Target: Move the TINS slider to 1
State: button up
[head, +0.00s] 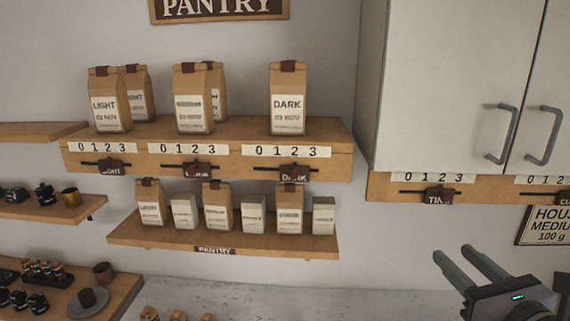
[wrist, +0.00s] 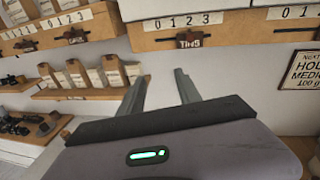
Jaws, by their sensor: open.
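The TINS slider (head: 438,197) is a dark brown block on a dark horizontal rail, on the wooden strip under the white cabinet. Its scale (head: 433,178) reads 0 1 2 3, and the slider sits below about the 2. In the wrist view the slider (wrist: 188,40) reads TINS and again lines up with the 2. My gripper (head: 452,251) is open and empty, below the slider in the head view and apart from it. In the wrist view my gripper (wrist: 162,75) has its fingers spread, pointing toward the wall below the strip.
Another slider (head: 565,198) is at the right edge of the same strip. A framed sign (head: 543,226) hangs below it. Pantry shelves with bags (head: 288,100) and three more sliders are on the left. Cabinet handles (head: 502,134) stick out above.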

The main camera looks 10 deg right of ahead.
jog(key=s+d+r+m+h, duration=0.3)
jog(key=d, duration=0.2)
jog(key=p, duration=0.7)
send_near(447, 198)
jog(key=x, duration=0.9)
jog(key=shift+p, duration=0.4)
grip_shut()
